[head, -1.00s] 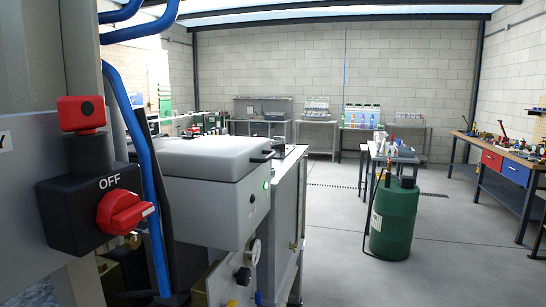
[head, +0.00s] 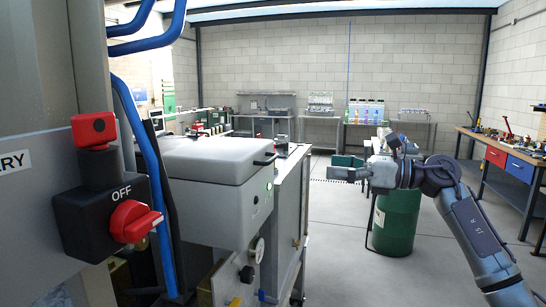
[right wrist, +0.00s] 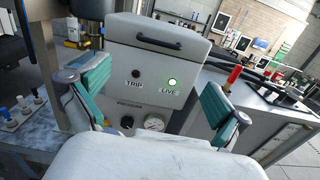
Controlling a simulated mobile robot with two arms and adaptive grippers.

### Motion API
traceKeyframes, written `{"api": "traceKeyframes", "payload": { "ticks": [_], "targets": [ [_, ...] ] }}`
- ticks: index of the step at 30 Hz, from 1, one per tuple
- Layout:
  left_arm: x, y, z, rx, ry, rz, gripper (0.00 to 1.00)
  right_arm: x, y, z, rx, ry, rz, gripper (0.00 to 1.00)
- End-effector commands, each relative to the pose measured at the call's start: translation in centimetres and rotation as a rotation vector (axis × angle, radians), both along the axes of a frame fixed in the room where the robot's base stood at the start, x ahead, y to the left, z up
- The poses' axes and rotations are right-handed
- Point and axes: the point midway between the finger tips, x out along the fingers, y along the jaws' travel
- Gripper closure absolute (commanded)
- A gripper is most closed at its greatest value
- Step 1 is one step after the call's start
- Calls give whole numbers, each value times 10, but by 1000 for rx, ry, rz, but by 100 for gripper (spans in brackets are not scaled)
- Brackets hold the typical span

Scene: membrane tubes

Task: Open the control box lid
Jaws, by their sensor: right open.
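The control box (head: 225,218) is a pale grey box at the centre-left of the head view. Its lid (head: 208,158) is down, with a black handle (head: 265,159) on its right side. In the right wrist view the lid (right wrist: 160,30) and its handle (right wrist: 158,40) face me, above the TRIP and LIVE labels; the LIVE lamp (right wrist: 172,82) glows green. My right gripper (head: 345,168) is open and empty, right of the box and apart from the handle. Its green-padded fingers (right wrist: 157,92) frame the box front in the right wrist view. My left gripper is not in view.
A black switch box marked OFF with a red knob (head: 133,221) and blue pipes (head: 147,170) stand left of the control box. A green drum (head: 397,220) stands behind my right arm. A workbench (head: 512,150) is at the right. Open floor lies between.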

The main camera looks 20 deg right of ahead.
Motion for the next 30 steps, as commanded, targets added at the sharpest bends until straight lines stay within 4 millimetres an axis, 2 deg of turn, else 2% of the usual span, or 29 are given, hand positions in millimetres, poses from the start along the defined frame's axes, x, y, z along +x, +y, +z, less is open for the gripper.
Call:
{"api": "traceKeyframes", "payload": {
  "ticks": [5, 21, 30],
  "targets": [
    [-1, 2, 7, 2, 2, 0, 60, 1, 11, 9, -48, -28, 2, 0],
    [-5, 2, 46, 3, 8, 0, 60, 60, 97, 10, -39, -24, 2, 0],
    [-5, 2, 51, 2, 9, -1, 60, 72, 113, 8, -41, -25, -1, 0]
  ]
}}
